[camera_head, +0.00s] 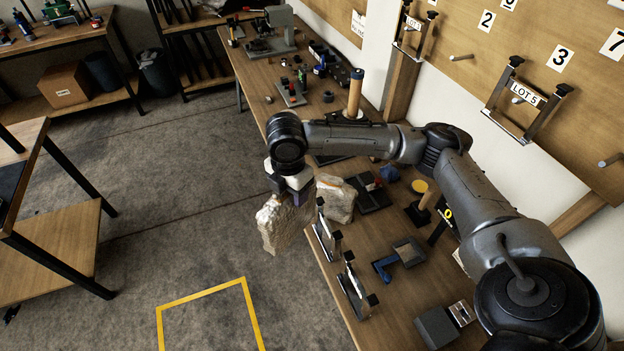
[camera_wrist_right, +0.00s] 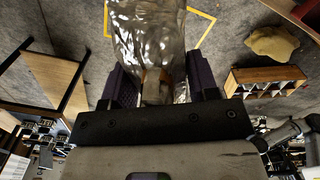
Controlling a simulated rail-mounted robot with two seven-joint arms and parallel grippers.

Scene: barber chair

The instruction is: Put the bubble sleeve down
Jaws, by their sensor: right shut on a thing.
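The bubble sleeve (camera_head: 283,224) is a crumpled, shiny, translucent pouch with something brownish inside. It hangs from my right gripper (camera_head: 293,188), in the air at the left edge of the long workbench. In the right wrist view the sleeve (camera_wrist_right: 148,40) sits between the two dark purple fingers of my right gripper (camera_wrist_right: 152,90), which is shut on it. Its lower end is clear of the gripper. My left gripper is not in view.
The workbench (camera_head: 399,297) carries another wrapped pouch (camera_head: 337,198), small metal stands (camera_head: 355,288) and a blue-handled tool (camera_head: 385,265). A yellow outline (camera_head: 201,290) marks bare concrete floor. A wooden table (camera_head: 58,240) stands left. In the wrist view, a compartmented wooden box (camera_wrist_right: 265,75) shows.

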